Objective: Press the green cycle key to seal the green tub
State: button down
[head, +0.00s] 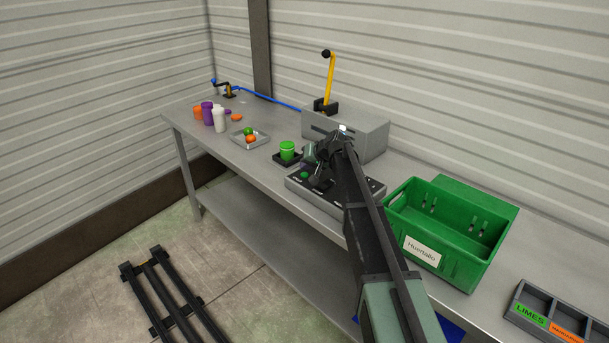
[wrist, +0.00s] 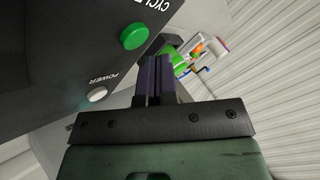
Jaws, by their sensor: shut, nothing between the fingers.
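The green tub (head: 287,150) stands upright in a small black tray (head: 284,160) on the bench. In the wrist view, the round green key (wrist: 134,36) sits by the "CYCLE" lettering, with a white key (wrist: 97,94) by "POWER". My gripper (wrist: 155,68) is shut and empty, its dark purple fingertips just to the right of and below the green key in the picture. A gap to the key cannot be judged. The tub (wrist: 179,62) is partly hidden behind the fingers.
A grey machine (head: 346,133) with a yellow lever (head: 329,80) stands behind. A green crate (head: 440,265) is to the right, with a divided grey bin (head: 552,316) beyond. My arm hides part of the control box.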

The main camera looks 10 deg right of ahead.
jog(key=shift+f+b, duration=0.45)
